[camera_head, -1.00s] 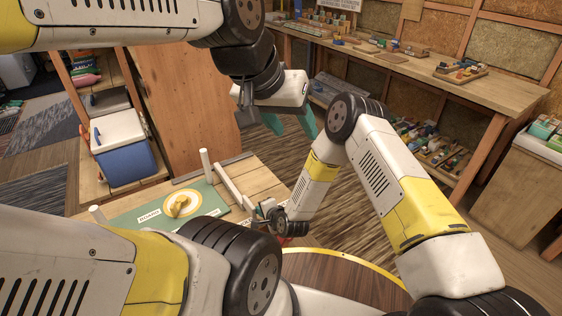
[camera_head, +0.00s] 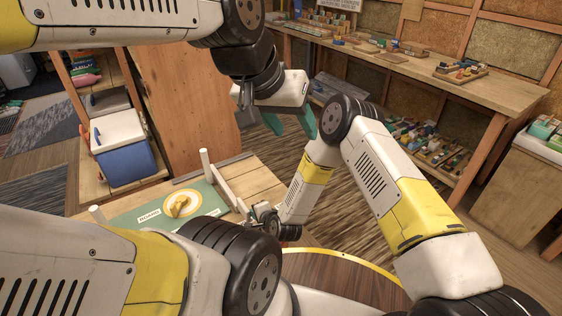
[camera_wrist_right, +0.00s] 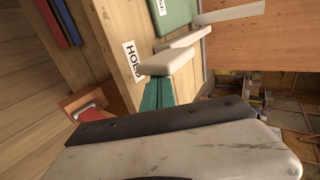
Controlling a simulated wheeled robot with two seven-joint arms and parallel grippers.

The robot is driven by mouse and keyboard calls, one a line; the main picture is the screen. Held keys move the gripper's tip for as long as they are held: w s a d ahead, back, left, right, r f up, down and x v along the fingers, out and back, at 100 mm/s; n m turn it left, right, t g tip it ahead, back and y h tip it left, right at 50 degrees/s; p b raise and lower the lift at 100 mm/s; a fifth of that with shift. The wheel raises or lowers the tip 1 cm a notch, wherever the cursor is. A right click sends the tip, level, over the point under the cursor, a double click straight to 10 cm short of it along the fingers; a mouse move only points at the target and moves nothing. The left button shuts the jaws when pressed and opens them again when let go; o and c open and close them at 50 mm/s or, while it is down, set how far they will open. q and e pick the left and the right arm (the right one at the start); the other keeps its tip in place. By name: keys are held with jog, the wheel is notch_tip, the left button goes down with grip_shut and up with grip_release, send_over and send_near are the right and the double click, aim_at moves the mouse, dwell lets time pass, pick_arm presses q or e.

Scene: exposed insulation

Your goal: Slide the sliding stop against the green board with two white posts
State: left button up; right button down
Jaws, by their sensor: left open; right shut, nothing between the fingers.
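The green board (camera_head: 150,218) lies on the wooden bench, with one white post (camera_head: 205,165) at its far right and another (camera_head: 97,213) at its left. The sliding stop (camera_head: 226,188), a white bar, lies along the board's right side; I cannot tell whether they touch. In the right wrist view the stop (camera_wrist_right: 168,62) is just beyond my right gripper (camera_wrist_right: 158,88), whose teal fingers are shut and empty, at or very near its end. In the head view the right gripper is mostly hidden. My left gripper (camera_head: 290,121) is open and empty, above the floor beyond the bench.
A yellow round piece (camera_head: 183,204) sits on the board. A "HOLD" label (camera_wrist_right: 131,62) is on the bench beside the stop. A blue cooler (camera_head: 126,155) stands on a shelf at left, beside a tall wooden panel (camera_head: 180,100). A long workbench (camera_head: 400,62) runs along the back wall.

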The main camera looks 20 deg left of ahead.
jog(key=shift+s+a, duration=0.2)
jog(key=shift+s, duration=0.05)
jog(key=shift+s+a, duration=0.1)
jog(key=shift+s, duration=0.05)
dwell(0.4)
jog(key=shift+w+d, duration=0.8)
jog(key=shift+w, duration=0.25)
jog(key=shift+r, duration=0.1)
notch_tip(320, 180, up, 9)
dwell(0.3)
dwell(0.3)
